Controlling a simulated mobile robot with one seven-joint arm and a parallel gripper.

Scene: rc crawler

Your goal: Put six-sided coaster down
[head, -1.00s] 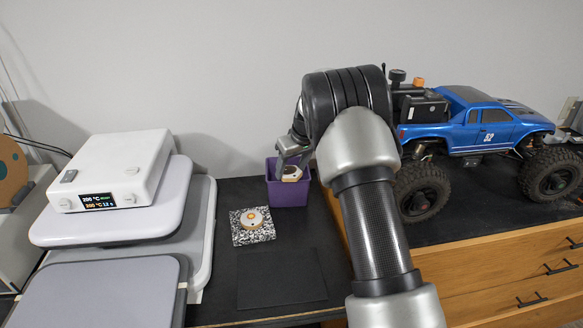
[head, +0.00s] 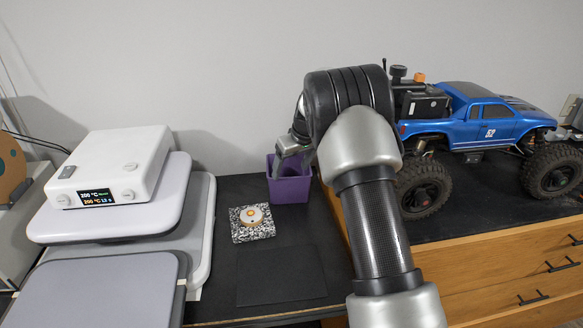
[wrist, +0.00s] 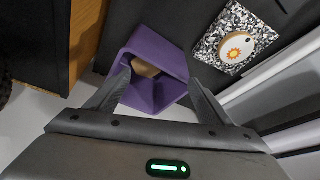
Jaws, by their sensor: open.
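The six-sided coaster, a pale tan piece (wrist: 146,68), lies inside the purple bin (wrist: 152,98) in the wrist view. Its outline is partly hidden by the bin's wall, so I cannot count its sides. In the head view the bin (head: 290,190) stands against the back wall and the coaster is out of sight in it. My gripper (wrist: 160,76) is open over the bin's mouth, with its fingers apart and nothing between them. In the head view my gripper (head: 289,152) is just above the bin's rim.
A round white disc with an orange sun mark (head: 251,216) lies on a speckled square (head: 240,236) left of the bin. A heat press with a display (head: 110,175) stands farther left. A blue crawler truck (head: 490,125) stands at right. A dark mat (head: 282,278) lies bare in front.

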